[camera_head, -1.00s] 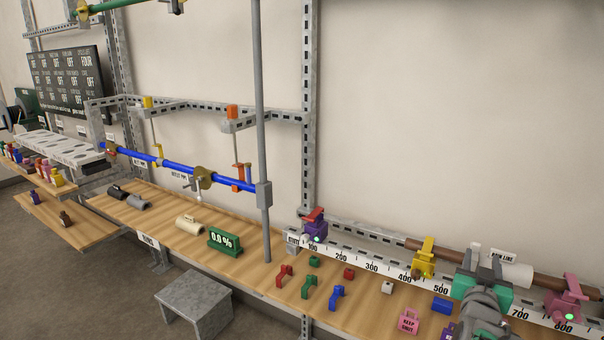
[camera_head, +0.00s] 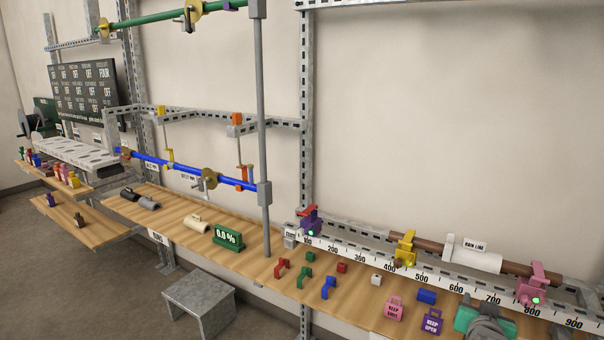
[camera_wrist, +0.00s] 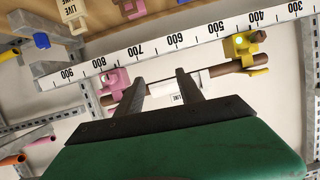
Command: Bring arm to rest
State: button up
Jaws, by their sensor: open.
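My gripper (camera_wrist: 160,78) is open, with its two fingers apart and nothing between them in the wrist view. Its green body (camera_head: 470,320) shows at the lower right edge of the head view, in front of the ruled rail (camera_head: 460,287). The brown pipe (camera_head: 520,267) with a white sleeve (camera_head: 473,256) lies behind the rail, between a yellow clamp (camera_head: 405,248) and a pink clamp (camera_head: 531,285). In the wrist view the fingers overlap the pipe in the picture; the gap in depth is unclear.
Several small coloured blocks and brackets lie on the wooden bench (camera_head: 260,270), with pink (camera_head: 394,309) and purple (camera_head: 432,321) tags near my gripper. A grey post (camera_head: 263,150) rises from the bench. A metal stool (camera_head: 200,300) stands on the floor. The wall above the rail is clear.

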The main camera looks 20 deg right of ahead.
jog(key=s+a+f+g+y, duration=0.3)
jog(key=a+f, duration=0.1)
jog(key=f, duration=0.4)
jog(key=s+a+f+g+y, duration=0.55)
jog(key=s+a, duration=0.45)
jog(key=a, duration=0.3)
jog(key=w+a+r+n+p, duration=0.1)
jog(key=w+a+r+n, duration=0.2)
jog(key=a, duration=0.5)
jog(key=w+a+r+n+t+y+p, duration=0.1)
jog(key=w+a+r+n, duration=0.2)
jog(key=a, duration=0.6)
jog(key=w+a+r+n+y+p, duration=0.1)
jog(key=w+a+r+n, duration=0.2)
jog(key=a+r, duration=0.3)
jog(key=shift+a+n+t, duration=0.35)
jog(key=shift+a+n, duration=0.25)
jog(key=shift+a, duration=0.6)
jog(key=shift+c, duration=0.8)
